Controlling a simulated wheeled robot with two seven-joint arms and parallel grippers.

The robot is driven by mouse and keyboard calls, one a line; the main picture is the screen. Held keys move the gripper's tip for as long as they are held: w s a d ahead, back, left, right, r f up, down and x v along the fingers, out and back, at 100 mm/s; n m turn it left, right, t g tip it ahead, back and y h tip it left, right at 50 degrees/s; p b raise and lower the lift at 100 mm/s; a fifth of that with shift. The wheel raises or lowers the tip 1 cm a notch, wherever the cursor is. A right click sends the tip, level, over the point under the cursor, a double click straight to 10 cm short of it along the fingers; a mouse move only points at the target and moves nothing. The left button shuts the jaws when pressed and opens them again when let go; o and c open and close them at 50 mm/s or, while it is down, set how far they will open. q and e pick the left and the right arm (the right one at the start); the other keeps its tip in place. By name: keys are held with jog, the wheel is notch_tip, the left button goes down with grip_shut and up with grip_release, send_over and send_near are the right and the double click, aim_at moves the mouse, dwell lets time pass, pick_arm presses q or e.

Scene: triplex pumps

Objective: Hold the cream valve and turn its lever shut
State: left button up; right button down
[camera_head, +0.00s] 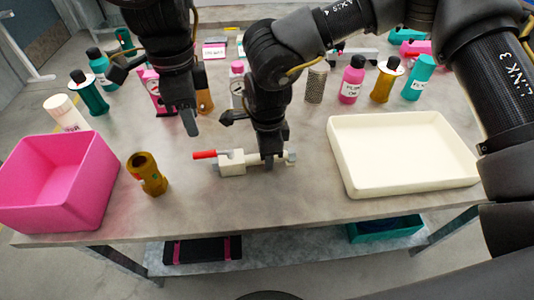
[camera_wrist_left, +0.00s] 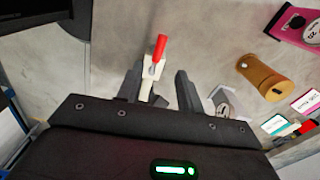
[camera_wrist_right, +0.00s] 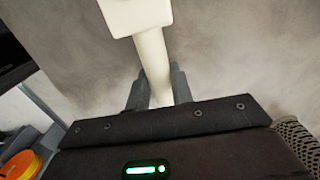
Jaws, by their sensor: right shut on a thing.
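The cream valve (camera_head: 232,167) lies on the grey table near the front middle. Its red lever (camera_head: 204,154) points left, roughly in line with the pipe. My right gripper (camera_head: 270,162) is shut on the valve's pipe, right of the square body; in the right wrist view the cream pipe (camera_wrist_right: 153,60) runs between its fingers (camera_wrist_right: 157,92). My left gripper (camera_head: 190,122) is open and empty above the table, behind and left of the lever. In the left wrist view the red lever (camera_wrist_left: 160,46) shows beyond the spread fingers (camera_wrist_left: 158,90).
A pink bin (camera_head: 60,180) stands at the left, with a brass-coloured fitting (camera_head: 148,175) beside it. A cream tray (camera_head: 400,188) is at the right. Several bottles, including a pink one (camera_head: 351,80), stand farther back. The table's front edge is close to the valve.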

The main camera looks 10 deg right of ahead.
aim_at(212, 155)
pick_arm(q)
jog(key=shift+a+f+g+h, duration=0.2)
jog(key=shift+f+g+h, duration=0.15)
jog(key=shift+f, duration=0.35)
jog(key=shift+w+a+n+g+h, duration=0.25)
jog(key=shift+n+h, duration=0.2)
jog(key=shift+n, duration=0.05)
jog(key=shift+w+a+r+m+g+h, duration=0.6)
jog(key=shift+w+a+r+h, duration=0.65)
jog(key=shift+a, duration=1.1)
jog(key=shift+h, duration=0.25)
jog(key=x, duration=1.1)
jog(key=shift+s+f, duration=0.15)
jog(key=shift+f, duration=0.25)
jog(key=shift+c, duration=0.4)
grip_shut()
